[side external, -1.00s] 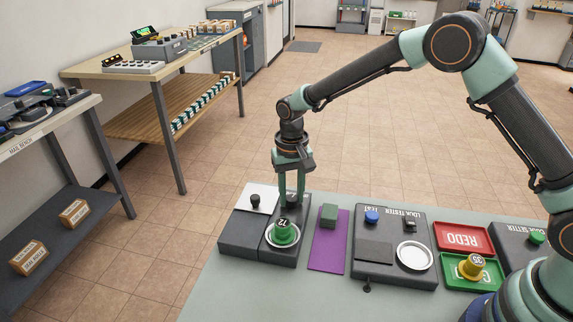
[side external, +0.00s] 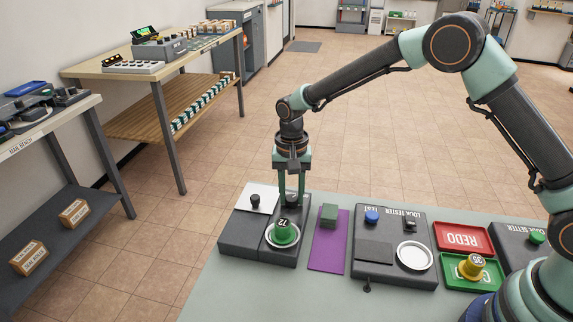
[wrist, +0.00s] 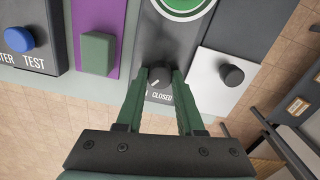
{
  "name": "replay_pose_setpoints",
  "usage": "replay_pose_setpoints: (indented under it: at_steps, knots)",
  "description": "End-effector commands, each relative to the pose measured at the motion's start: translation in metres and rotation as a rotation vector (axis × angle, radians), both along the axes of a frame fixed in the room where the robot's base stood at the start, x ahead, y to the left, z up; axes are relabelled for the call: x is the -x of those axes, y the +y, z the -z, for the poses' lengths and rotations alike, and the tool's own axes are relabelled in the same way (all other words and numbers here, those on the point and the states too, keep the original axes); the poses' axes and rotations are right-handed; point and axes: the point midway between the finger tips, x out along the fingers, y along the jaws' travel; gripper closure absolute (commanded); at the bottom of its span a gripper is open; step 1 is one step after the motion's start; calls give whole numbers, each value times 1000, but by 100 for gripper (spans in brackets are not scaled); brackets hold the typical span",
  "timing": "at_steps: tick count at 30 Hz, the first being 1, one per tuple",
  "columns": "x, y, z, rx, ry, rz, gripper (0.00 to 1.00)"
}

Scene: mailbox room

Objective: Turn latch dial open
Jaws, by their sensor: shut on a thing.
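The dark round latch dial (wrist: 158,77) sits on the grey fixture behind the green lock piece marked 72 (side external: 283,234). In the wrist view a white mark shows on the dial, and the word CLOSED is printed beside it. Other lettering to its left is mostly hidden by a finger. My gripper (wrist: 160,76) points down, shut on the dial with one green finger on each side. In the side view my gripper (side external: 291,198) stands just behind the green piece, which rests in a round white-rimmed seat.
A black knob on a white plate (side external: 263,198) stands close on one side. A green block (side external: 329,215) on a purple mat (side external: 328,250) is on the other. Beyond are the lock tester (side external: 385,248), a red tray (side external: 463,237) and a green tray holding a yellow piece (side external: 470,266).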

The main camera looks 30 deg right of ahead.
Motion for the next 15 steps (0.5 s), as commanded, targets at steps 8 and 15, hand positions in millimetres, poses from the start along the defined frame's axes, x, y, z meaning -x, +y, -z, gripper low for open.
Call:
replay_pose_setpoints:
  at_steps: [8, 15]
  knots:
    - [0, 2, -1, -1, -2, -3, 33]
    - [-1, 1, 0, -1, -3, -16, 33]
